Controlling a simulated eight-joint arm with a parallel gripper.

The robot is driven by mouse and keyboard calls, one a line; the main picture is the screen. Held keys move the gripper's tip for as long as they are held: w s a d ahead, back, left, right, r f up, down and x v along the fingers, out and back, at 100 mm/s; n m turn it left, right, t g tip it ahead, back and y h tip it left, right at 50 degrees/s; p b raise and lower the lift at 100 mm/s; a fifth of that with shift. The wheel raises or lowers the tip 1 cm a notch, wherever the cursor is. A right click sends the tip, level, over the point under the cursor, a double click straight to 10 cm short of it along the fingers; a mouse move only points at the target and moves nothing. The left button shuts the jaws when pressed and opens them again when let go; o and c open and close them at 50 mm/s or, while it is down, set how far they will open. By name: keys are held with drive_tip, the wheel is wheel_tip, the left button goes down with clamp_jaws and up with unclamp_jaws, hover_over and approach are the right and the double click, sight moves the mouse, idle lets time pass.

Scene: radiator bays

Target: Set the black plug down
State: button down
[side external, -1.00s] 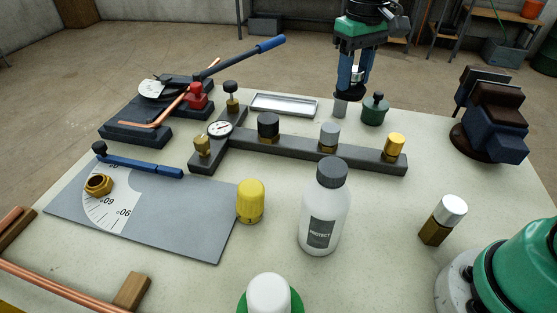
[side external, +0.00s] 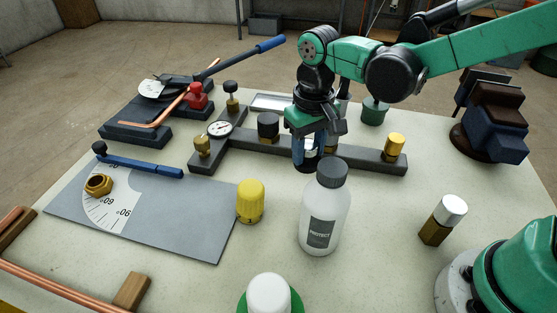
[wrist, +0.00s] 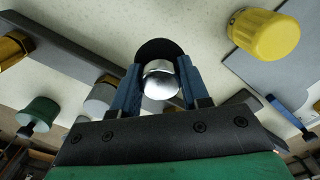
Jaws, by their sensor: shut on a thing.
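My gripper (side external: 311,152) is over the middle of the table, between the grey manifold bar and the white bottle. Its blue fingers are shut on the black plug (side external: 304,166), whose dark lower end shows just under the fingertips. In the wrist view, the plug (wrist: 158,46) shows as a black disc beyond the fingertips, with a shiny metal part (wrist: 160,82) between the fingers. The bottle partly hides the plug's lower right in the side view. Pale tabletop (wrist: 205,70) lies around it; I cannot tell how high the plug is above it.
The white bottle (side external: 325,215) stands close in front. A yellow cap (side external: 250,202) stands to the left by a grey plate (side external: 190,220). Table between yellow cap and bar is clear.

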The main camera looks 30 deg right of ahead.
drive_tip(key=shift+f, duration=3.05)
drive_tip(key=shift+f, duration=0.15)
drive_tip(key=shift+c, duration=2.1)
unclamp_jaws()
